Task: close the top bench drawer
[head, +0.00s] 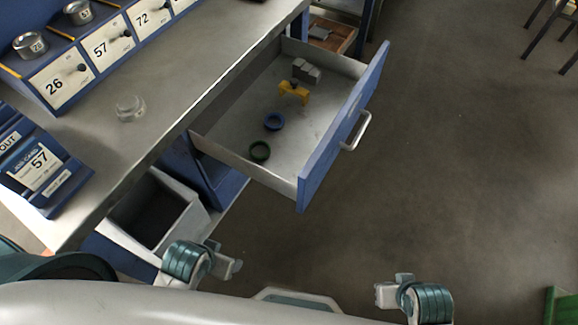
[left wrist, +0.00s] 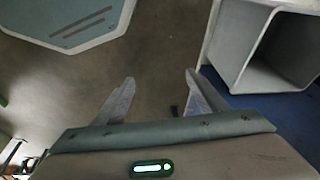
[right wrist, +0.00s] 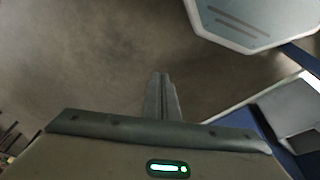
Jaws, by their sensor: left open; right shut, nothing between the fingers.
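The top bench drawer (head: 228,149) is pulled well out from under the bench top in the head view. It has a blue front (head: 335,135) with a pale bar handle (head: 357,131). My right gripper is shut and empty in the right wrist view (right wrist: 161,92). In the head view both wrists are low, near my body, apart from the drawer.
The grey bench top (head: 160,95) carries a numbered blue rack (head: 100,45), a small clear dish (head: 130,107) and a blue card holder (head: 40,170). An open grey bin (head: 188,221) stands below the bench. The floor right of the drawer is clear.

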